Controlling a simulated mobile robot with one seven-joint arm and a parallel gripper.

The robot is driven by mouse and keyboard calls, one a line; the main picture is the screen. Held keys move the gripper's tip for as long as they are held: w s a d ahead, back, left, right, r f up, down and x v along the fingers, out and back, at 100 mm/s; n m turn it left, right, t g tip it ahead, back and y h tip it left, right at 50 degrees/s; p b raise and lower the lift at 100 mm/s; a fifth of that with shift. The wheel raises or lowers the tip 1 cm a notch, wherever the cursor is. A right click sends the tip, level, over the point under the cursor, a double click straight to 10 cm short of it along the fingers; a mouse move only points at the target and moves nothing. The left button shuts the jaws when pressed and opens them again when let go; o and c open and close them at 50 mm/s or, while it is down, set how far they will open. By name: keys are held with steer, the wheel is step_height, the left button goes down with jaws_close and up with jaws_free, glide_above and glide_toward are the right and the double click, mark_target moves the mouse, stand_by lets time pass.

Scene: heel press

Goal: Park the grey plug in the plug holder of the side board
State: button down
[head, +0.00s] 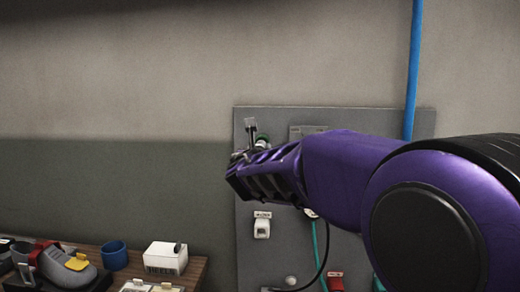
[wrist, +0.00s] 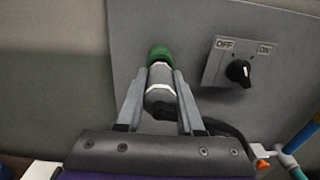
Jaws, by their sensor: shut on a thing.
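The grey plug (wrist: 160,88), with white bands, is between the two fingers of my gripper (wrist: 161,78) in the wrist view. My gripper is shut on it. The plug's far end meets a green collar (wrist: 158,54) on the grey side board (wrist: 135,22); whether it is seated inside cannot be told. A black cable (wrist: 218,128) runs near the plug's back end. A small white holder (head: 262,229), probably the plug holder, is lower on the board under an unreadable label.
A switch plate (wrist: 226,60) marked OFF and ON with a black knob is right of the plug. A blue pipe (head: 413,60) runs down the wall. A table at lower left bears a grey shoe (head: 68,274), a blue cup (head: 114,255) and a white box (head: 165,259).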

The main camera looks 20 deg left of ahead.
steer(key=shift+b+v, duration=0.75)
steer(key=shift+v, duration=1.45)
steer(key=shift+s, duration=0.1)
step_height(320, 180, down, 28)
steer(key=s+b, duration=0.1)
steer(key=b, duration=0.4)
steer(key=shift+s+d+b, duration=0.15)
steer(key=shift+s+b, duration=0.15)
steer(key=shift+b, duration=0.05)
stand_by(1.3)
steer(key=shift+x, duration=2.45)
